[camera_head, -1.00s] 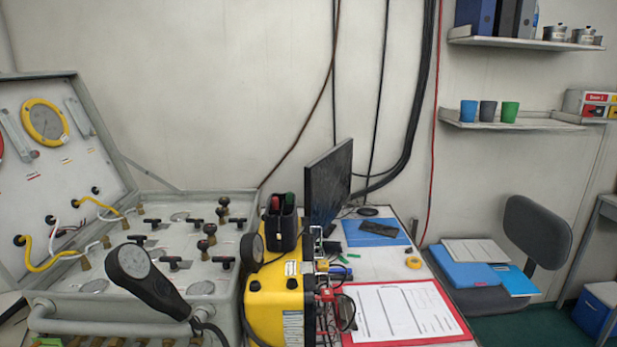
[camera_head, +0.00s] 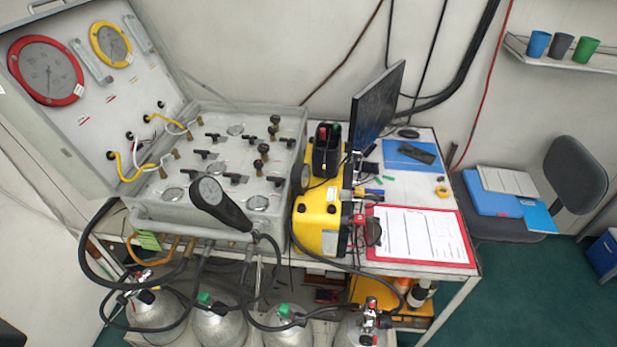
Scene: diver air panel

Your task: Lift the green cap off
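Small green pieces sit on top of two grey cylinders below the bench: one green piece (camera_head: 204,298) is on the second cylinder (camera_head: 220,328) from the left. Another green piece (camera_head: 284,309) is on the third cylinder (camera_head: 288,335). A green-topped item (camera_head: 337,129) also stands in a black holder (camera_head: 326,155) on the yellow case. I cannot tell which of these is the green cap. Neither of my grippers shows in the view.
The open grey air panel (camera_head: 228,150) stands on the left of the bench, with black hoses running down to the cylinders. A yellow case (camera_head: 318,220), a monitor (camera_head: 377,105) and a red clipboard (camera_head: 470,262) are to its right. A chair (camera_head: 578,175) stands at the right.

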